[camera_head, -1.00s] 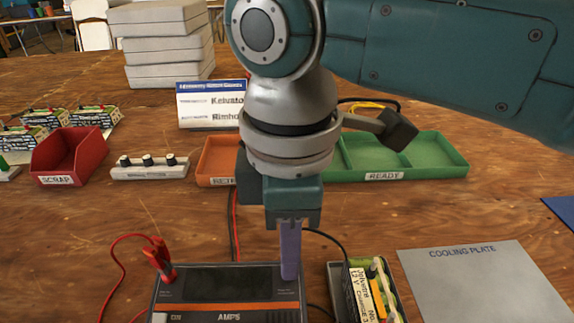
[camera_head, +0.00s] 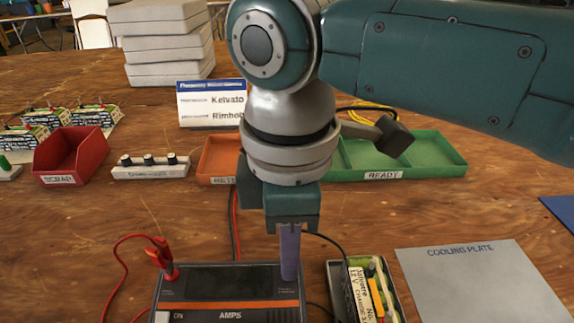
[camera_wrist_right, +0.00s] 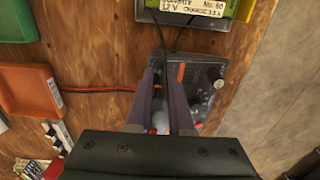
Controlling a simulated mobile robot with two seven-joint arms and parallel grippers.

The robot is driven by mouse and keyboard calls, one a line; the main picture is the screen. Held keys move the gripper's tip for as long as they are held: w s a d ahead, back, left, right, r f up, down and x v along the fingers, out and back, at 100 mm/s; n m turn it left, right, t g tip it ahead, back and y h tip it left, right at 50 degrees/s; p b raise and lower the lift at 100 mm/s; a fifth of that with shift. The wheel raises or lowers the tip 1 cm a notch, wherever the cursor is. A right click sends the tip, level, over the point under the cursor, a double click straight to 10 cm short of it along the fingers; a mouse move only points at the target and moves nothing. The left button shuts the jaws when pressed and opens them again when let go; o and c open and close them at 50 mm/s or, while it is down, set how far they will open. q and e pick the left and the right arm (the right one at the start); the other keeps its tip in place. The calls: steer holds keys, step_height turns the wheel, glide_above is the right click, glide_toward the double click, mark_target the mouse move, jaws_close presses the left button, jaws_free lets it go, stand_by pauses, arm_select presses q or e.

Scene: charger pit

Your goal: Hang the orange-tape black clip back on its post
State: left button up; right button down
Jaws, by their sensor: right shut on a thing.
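The charger (camera_head: 226,287), a dark box marked AMPS with an orange stripe, stands at the bottom centre of the head view. My right gripper (camera_head: 289,272) points straight down at the charger's right side, its fingertips at the top face. In the wrist view its fingers (camera_wrist_right: 165,85) are close together, and a black lead (camera_wrist_right: 168,45) runs in between them. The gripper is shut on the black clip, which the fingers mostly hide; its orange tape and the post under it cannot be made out. A red clip (camera_head: 160,254) sits upright at the charger's left side. My left gripper is out of view.
A battery in a tray (camera_head: 334,283) stands right of the charger, beside the grey cooling plate (camera_head: 480,285). Behind are a green READY bin (camera_head: 440,172), an orange bin (camera_head: 215,179), a white block with black knobs (camera_head: 150,172) and a red SCRAP bin (camera_head: 68,165). Red and black leads cross the table.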

steer(key=shift+f, duration=0.1)
stand_by(0.6)
steer(key=c, duration=0.7)
jaws_free()
steer(key=shift+c, duration=0.2)
steer(key=shift+o, duration=0.3)
steer(key=shift+o, duration=0.8)
steer(key=shift+p, duration=0.35)
step_height(320, 180, up, 8)
steer(key=p, duration=0.8)
steer(key=shift+f, duration=0.2)
